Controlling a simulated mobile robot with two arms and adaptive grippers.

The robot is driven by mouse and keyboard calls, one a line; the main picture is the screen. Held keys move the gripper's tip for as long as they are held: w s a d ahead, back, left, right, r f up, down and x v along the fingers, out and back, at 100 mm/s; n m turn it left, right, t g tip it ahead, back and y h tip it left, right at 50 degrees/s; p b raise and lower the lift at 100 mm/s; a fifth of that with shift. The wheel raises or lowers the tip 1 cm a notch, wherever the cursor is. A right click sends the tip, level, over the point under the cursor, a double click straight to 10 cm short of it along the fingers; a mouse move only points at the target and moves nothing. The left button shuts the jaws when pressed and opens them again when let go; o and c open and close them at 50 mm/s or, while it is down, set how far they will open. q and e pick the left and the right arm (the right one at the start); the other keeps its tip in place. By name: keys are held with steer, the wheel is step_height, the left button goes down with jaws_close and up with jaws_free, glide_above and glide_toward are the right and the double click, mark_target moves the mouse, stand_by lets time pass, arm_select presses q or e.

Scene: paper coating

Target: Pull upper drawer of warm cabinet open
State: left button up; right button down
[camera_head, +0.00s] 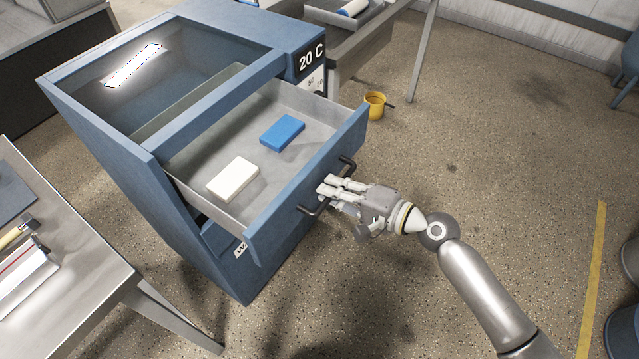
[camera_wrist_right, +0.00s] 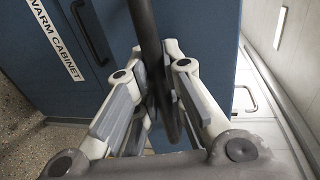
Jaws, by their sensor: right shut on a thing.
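The blue warm cabinet (camera_head: 130,160) stands left of centre in the head view, with a "20 C" display on its top right. Its upper drawer (camera_head: 262,222) is pulled out, showing a grey inside with a white block (camera_head: 232,179) and a blue block (camera_head: 283,133). My right gripper (camera_head: 325,190) is shut on the dark bar handle (camera_head: 346,166) on the drawer's front. In the right wrist view the handle (camera_wrist_right: 147,30) runs between the fingers, and the "WARM CABINET" label (camera_wrist_right: 55,40) shows at left. My left gripper is not in view.
A metal table (camera_head: 80,290) with tools stands at the lower left. Another bench (camera_head: 365,50) stands behind the cabinet, with a yellow cup (camera_head: 375,105) near its leg. The floor (camera_head: 520,170) to the right of the drawer is open around my right arm.

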steer(key=shift+f+b+v, duration=0.25)
steer(key=shift+b+v, duration=0.05)
steer(key=shift+v, duration=0.9)
steer(key=shift+f+b+v, duration=0.25)
steer(key=shift+v, duration=0.95)
steer(key=c, duration=1.5)
jaws_free()
steer(key=shift+s, duration=0.1)
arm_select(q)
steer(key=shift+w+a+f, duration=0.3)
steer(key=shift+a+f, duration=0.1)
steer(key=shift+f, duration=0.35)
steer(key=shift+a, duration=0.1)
arm_select(e)
steer(key=v, duration=1.2)
steer(key=shift+f, duration=0.1)
